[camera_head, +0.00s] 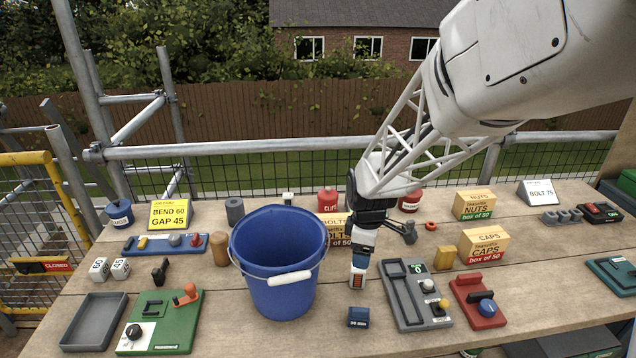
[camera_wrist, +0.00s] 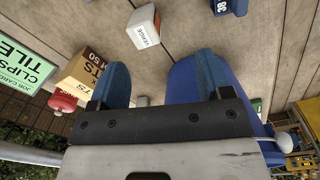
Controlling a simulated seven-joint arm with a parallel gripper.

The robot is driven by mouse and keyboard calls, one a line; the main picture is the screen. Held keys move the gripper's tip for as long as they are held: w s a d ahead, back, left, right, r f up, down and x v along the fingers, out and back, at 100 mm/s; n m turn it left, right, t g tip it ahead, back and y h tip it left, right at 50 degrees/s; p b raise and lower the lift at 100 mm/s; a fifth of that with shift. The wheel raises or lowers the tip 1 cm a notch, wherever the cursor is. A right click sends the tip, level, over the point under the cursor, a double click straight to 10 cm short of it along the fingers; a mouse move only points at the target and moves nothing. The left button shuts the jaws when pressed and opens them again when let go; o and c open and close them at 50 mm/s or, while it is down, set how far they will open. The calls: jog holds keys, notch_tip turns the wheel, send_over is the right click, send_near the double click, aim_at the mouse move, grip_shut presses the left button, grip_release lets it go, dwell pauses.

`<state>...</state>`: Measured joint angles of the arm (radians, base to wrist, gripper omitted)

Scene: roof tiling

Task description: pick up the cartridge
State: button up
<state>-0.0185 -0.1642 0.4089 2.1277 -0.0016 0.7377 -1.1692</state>
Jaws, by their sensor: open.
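I cannot tell for sure which piece is the cartridge. My gripper (camera_head: 360,264) points down over the middle of the table, to the right of the blue bucket. Its two blue fingers are apart in the wrist view (camera_wrist: 160,80), with nothing visibly gripped. A small white block with an orange side and a printed label (camera_wrist: 144,25) lies beyond the fingertips. It seems to show just under them in the head view (camera_head: 357,281), where I cannot tell if they touch. A small dark blue labelled block (camera_head: 358,317) lies nearer the front edge; it is cut off in the wrist view (camera_wrist: 229,6).
The blue bucket (camera_head: 279,301) stands close left of my gripper. A grey tray with a slot and knobs (camera_head: 400,310) lies close right, then a red base with a blue knob (camera_head: 476,308). A bolts box (camera_head: 335,221) stands behind. Bare wood shows in front.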

jog(key=n, duration=0.2)
send_over(356, 274)
jog(key=w, duration=0.2)
jog(key=f, duration=0.4)
jog(key=shift+s+d+f, duration=0.1)
jog(key=shift+d+f, duration=0.2)
jog(key=shift+d, duration=0.05)
jog(key=shift+f, duration=1.25)
jog(key=shift+f, duration=0.1)
jog(key=shift+f, duration=2.5)
jog(key=c, duration=1)
